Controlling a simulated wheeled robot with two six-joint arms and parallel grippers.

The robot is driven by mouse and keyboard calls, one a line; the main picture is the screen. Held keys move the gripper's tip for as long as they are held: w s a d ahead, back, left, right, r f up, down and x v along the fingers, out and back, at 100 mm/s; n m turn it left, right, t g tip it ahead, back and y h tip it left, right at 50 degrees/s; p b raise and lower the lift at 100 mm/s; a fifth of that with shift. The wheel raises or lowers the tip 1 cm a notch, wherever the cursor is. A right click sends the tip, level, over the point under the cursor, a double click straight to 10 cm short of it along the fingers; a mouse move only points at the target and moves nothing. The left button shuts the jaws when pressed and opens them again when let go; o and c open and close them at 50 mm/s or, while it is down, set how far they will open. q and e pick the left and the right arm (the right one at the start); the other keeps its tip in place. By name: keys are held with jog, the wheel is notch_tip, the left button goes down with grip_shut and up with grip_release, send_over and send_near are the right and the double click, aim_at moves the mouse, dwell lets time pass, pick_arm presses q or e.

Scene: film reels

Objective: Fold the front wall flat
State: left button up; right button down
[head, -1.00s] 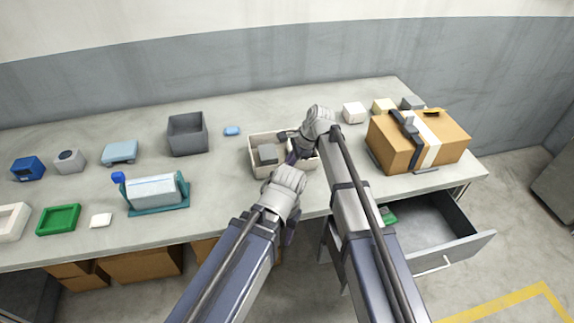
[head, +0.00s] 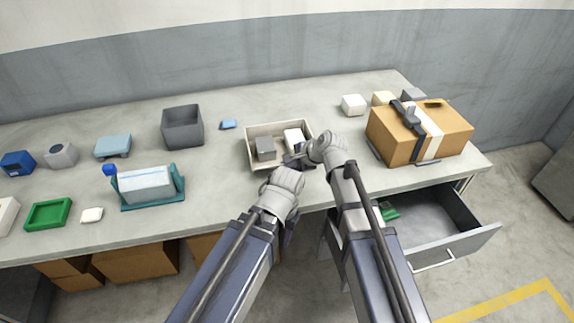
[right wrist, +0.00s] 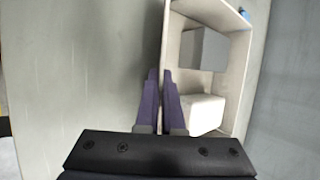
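A cream tray (head: 248,148) stands near the front middle of the table, holding a grey block (head: 265,148) and a white block (head: 292,137). It also shows in the right wrist view (right wrist: 245,65). Its front wall (right wrist: 165,40) looks upright there, running between my right gripper's fingers. My right gripper (head: 294,160) is over the tray's front right corner; in the right wrist view (right wrist: 160,75) its fingers are close together around the wall's edge. My left gripper (head: 268,188) is just in front of the tray; its fingers are mostly hidden by its own hand.
A cardboard box (head: 440,135) stands at the right, above an open drawer (head: 440,220). A grey bin (head: 183,128) and small blue item (head: 228,124) are behind left. A teal holder (head: 150,203) and green tray (head: 48,214) are farther left. The table behind the tray is clear.

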jog(key=c, duration=1)
grip_release()
jog(key=shift+c, duration=0.2)
jog(key=shift+r, duration=0.1)
jog(key=p+v, duration=0.6)
jog(key=v, duration=0.1)
jog(key=shift+s+d+r, duration=0.2)
jog(key=s+d+f+n+g+h, duration=0.2)
jog(key=s+d+n+h, duration=0.1)
jog(key=s+n, duration=0.5)
jog(key=s+d+f+n+g+h, duration=0.3)
jog(key=s+n, duration=0.5)
jog(key=s, duration=0.3)
jog(key=shift+d+f+n+h, duration=0.35)
jog(key=shift+d+h, duration=0.25)
jog(key=shift+h, duration=0.4)
